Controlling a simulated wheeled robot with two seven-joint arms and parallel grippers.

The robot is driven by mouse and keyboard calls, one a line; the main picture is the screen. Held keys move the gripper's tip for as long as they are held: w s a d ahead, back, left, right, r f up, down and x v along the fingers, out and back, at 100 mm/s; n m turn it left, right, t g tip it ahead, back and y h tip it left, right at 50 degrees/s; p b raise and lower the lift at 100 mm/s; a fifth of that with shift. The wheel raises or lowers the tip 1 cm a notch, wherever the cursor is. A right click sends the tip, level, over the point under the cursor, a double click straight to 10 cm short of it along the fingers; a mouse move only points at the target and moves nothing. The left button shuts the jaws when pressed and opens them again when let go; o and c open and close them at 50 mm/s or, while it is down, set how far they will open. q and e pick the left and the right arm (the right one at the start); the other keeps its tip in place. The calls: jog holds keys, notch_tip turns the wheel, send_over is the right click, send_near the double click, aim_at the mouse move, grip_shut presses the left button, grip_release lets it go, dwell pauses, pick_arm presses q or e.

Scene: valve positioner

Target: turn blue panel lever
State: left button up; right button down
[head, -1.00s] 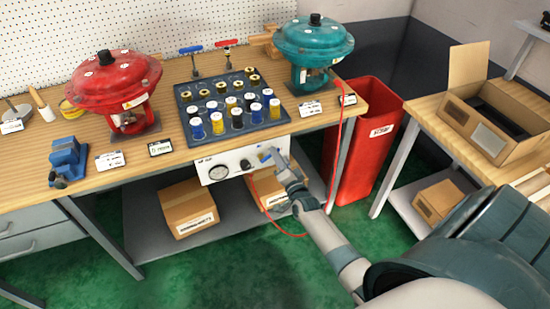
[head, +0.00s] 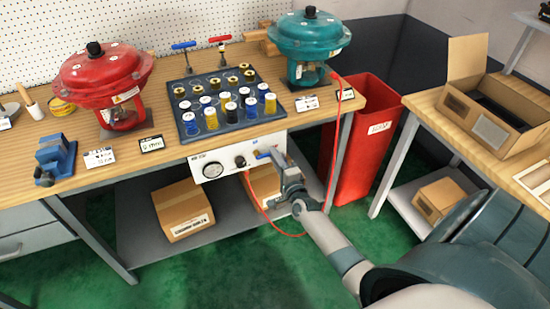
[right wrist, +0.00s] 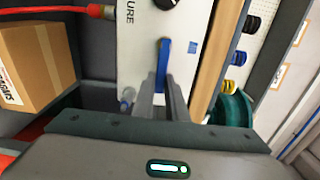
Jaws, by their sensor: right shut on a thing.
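The blue panel lever (head: 262,154) is on the white front panel (head: 222,166) under the bench edge, right of a round gauge and a black knob. My right gripper (head: 274,157) is at the panel's right end, shut on the lever. In the right wrist view the blue lever (right wrist: 162,62) runs down between the two grey fingers (right wrist: 161,92), which hide its lower part. A small blue square (right wrist: 192,47) shows on the panel beside it. My left gripper is not in view.
A red hose (head: 258,197) hangs from the panel close to my right gripper. Cardboard boxes (head: 184,208) stand on the shelf below. A red bin (head: 364,150) is right of the bench. A tray of spools (head: 183,105) sits above the panel.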

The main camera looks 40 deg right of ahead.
jog(key=shift+f, duration=0.1)
jog(key=c, duration=1.8)
grip_release()
jog(key=shift+o, duration=0.2)
jog(key=shift+s, duration=0.2)
jog(key=b+v, duration=0.1)
jog(key=v, duration=1.6)
jog(key=shift+a, duration=0.15)
